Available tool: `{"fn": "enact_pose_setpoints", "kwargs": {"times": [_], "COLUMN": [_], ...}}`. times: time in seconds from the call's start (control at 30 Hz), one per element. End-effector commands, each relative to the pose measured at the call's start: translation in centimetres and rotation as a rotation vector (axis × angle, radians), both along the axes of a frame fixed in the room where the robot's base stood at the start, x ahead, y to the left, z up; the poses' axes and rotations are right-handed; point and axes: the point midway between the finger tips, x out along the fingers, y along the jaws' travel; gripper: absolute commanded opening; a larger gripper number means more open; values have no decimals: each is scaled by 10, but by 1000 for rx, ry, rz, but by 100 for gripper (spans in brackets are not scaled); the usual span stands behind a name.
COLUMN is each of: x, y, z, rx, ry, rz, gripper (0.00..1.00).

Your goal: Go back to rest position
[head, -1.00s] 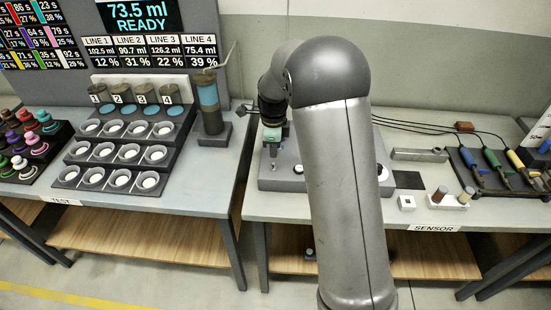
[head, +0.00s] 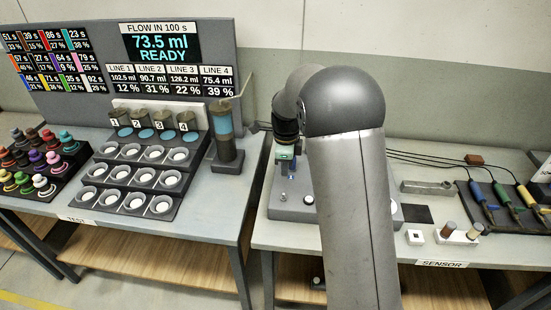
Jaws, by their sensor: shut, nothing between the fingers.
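My arm rises in front of the sensor table in the head view and bends over at a dark rounded elbow. My gripper (head: 287,167) hangs below the dark wrist, over the grey device (head: 300,205) on the sensor table. It is small in the picture and partly hidden by my arm. Its fingers look closed, and I see nothing held in them.
At left, the test table (head: 200,218) bears a stepped rack (head: 130,188) of white-bottomed cups, coloured knobs (head: 38,165) and a column with blue liquid (head: 226,135). A display board (head: 90,95) stands behind. At right are a sensor block (head: 458,235) and several coloured-handled tools (head: 503,195).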

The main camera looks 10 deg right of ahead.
Motion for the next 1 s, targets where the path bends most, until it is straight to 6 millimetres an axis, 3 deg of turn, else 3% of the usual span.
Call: {"fn": "enact_pose_setpoints", "kwargs": {"times": [0.17, 0.27, 0.37, 0.5, 0.7, 0.83, 1.0], "x": [-5, -24, -63, -138, -243, -292, -321], "y": [0, -2, -4, -6, -8, -8, -9], "z": [5, 22, 47, 76, 85, 78, 70], "rx": [1, 7, 11, 4, -36, -65, -85], "ry": [-3, -12, -29, -56, -78, -77, -70], "rz": [27, 145, 371, 789, 1373, 1652, 1834], "gripper": [0, 0, 0, 0, 0, 0, 0]}}
